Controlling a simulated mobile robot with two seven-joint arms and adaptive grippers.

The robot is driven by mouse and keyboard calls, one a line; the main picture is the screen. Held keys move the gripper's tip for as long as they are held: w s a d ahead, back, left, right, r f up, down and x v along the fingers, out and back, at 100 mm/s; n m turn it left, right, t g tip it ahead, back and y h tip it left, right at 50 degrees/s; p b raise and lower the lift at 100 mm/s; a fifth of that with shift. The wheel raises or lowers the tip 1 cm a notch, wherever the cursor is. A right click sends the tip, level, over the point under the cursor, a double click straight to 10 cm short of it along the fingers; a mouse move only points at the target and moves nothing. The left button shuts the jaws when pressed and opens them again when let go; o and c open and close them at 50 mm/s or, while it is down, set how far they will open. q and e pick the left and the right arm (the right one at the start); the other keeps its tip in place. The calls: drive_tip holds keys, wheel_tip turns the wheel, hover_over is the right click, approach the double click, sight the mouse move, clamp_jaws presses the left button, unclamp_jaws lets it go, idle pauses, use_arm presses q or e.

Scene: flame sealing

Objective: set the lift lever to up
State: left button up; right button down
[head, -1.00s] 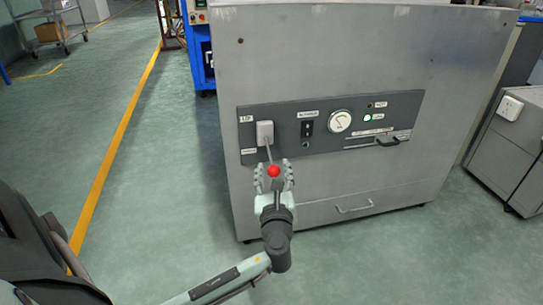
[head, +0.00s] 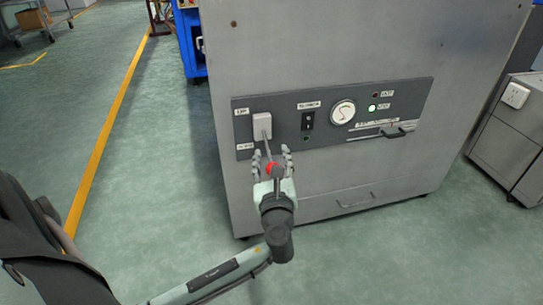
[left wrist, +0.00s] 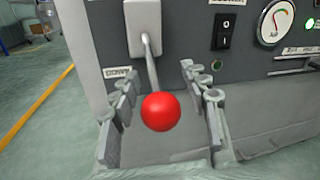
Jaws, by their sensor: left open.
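The lift lever is a grey rod with a red ball knob (head: 271,169), coming out of a white block (head: 262,126) at the left end of the dark control panel (head: 350,130). The rod slants down and outward from the block. My left gripper (head: 272,158) is open, with its fingers on both sides of the lever. In the left wrist view the red knob (left wrist: 161,111) sits between the two spread fingers, with a gap on each side. A label below the block appears to read "DOWN". My right gripper is in neither view.
The panel also has a black rocker switch (head: 308,121), a round gauge (head: 343,112), a lit indicator (head: 372,108) and a dark handle (head: 397,132). A drawer handle (head: 355,201) is lower on the grey cabinet. Floor to the left is open.

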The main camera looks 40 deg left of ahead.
use_arm(q)
drive_tip(key=shift+c, duration=0.4)
clamp_jaws()
drive_tip(key=shift+r, duration=0.1)
